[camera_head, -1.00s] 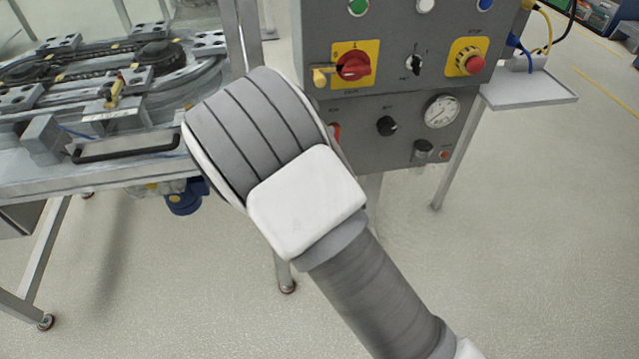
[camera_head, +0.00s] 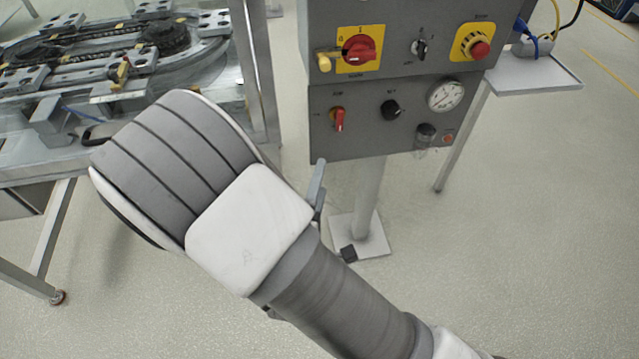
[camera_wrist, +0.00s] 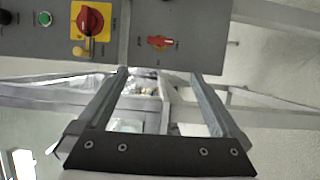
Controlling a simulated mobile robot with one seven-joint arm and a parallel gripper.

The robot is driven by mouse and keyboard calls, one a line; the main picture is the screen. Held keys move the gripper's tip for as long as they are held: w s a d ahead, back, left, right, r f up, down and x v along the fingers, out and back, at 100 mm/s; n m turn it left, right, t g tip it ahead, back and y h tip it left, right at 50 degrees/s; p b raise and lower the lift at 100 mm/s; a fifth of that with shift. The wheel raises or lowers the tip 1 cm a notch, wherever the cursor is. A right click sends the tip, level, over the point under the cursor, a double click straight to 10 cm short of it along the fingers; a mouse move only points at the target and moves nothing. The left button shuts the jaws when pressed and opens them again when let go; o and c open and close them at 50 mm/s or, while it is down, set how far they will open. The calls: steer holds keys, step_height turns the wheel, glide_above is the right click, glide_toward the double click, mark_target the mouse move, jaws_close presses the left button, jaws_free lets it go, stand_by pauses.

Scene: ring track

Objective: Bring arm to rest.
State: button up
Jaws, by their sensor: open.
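My gripper (camera_wrist: 158,78) is open in the wrist view, its two fingers apart with nothing between them. The fingertips point toward the lower edge of the grey control panel (camera_wrist: 185,22); I cannot tell the distance. In the head view my arm runs from the bottom right up to a big grey and white joint left of the panel. Most of the gripper is hidden behind the arm there; a grey piece that seems to be a finger shows beside the white cover. A small red handle (camera_head: 339,119) on the panel also shows in the wrist view (camera_wrist: 160,43), free of the fingers.
The panel carries a red rotary switch (camera_head: 359,48), a yellow-collared stop button (camera_head: 472,42) and a gauge (camera_head: 445,95). A track table (camera_head: 60,160) stands at left, partly behind my arm. A small shelf (camera_head: 535,75) is at right. The floor at lower right is clear.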

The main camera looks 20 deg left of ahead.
stand_by(0.3)
steer(key=w+d+r+m+g, duration=0.25)
steer(key=w+m+g, duration=0.25)
steer(key=w+m, duration=0.25)
steer(key=d+r+m+g+y, duration=0.1)
steer(key=d+r+m+g, duration=0.35)
steer(key=r, duration=0.35)
steer(key=s+d+r+m+g+h, duration=0.15)
steer(key=s+d+r+m, duration=0.3)
steer(key=s+d, duration=0.55)
steer(key=s+d+r+m+g+h, duration=0.15)
steer(key=s+d+r+m, duration=0.35)
steer(key=d, duration=0.8)
step_height(320, 180, up, 17)
steer(key=s+n+p, duration=0.1)
steer(key=p, duration=1.5)
steer(key=shift+h, duration=0.4)
